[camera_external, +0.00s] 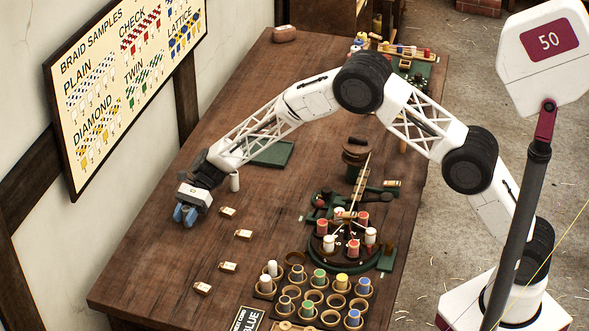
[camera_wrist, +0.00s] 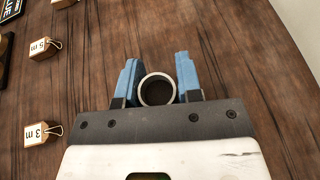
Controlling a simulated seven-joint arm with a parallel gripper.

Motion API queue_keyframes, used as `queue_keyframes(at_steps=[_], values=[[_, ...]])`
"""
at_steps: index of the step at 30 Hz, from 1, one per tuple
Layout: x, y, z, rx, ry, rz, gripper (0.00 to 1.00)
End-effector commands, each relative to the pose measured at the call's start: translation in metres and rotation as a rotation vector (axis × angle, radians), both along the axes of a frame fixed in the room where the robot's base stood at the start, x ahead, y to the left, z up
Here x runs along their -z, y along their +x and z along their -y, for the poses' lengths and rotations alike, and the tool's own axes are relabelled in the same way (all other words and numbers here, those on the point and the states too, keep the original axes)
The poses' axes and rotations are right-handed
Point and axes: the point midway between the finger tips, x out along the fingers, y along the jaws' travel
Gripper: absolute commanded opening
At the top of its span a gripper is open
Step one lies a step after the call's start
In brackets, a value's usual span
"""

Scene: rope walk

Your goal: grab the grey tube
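The grey tube (camera_wrist: 157,90) shows end-on in the wrist view, as a pale ring with a dark hollow. It lies between the two blue fingers of my gripper (camera_wrist: 157,80), with hardly any gap on either side. I cannot tell whether both fingers press on it. In the external view my gripper (camera_external: 185,215) points down over the far-left part of the bench, and the tube between its fingers cannot be made out there. A pale upright cylinder (camera_external: 235,182) stands to the right of the gripper in that view.
Several small tagged blocks (camera_external: 243,234) lie right of my gripper; two, marked 3 m (camera_wrist: 42,132) and 5 m (camera_wrist: 45,48), show in the wrist view. Spools in cups (camera_external: 340,281) and a green round stand (camera_external: 345,260) fill the near right. Bare wooden bench (camera_external: 150,265) lies around the gripper.

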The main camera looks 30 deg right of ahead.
Motion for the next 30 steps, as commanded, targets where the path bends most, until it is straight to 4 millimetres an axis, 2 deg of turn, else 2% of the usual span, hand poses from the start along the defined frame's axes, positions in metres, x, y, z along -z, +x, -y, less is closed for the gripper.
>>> queue_keyframes(at_steps=[1, 5, 17, 23, 27, 30], values=[[0.000, 0.000, 0.000, 0.000, 0.000, 0.000, 0.25], [0.000, 0.000, 0.000, 0.000, 0.000, 0.000, 0.06], [-0.004, 0.000, 0.000, 0.000, 0.000, 0.000, 0.06], [-0.019, 0.000, 0.000, 0.001, 0.001, 0.001, 0.06], [-0.037, 0.000, 0.000, 0.000, 0.001, 0.002, 0.06], [-0.037, -0.008, 0.008, 0.000, -0.001, -0.001, 0.06]])
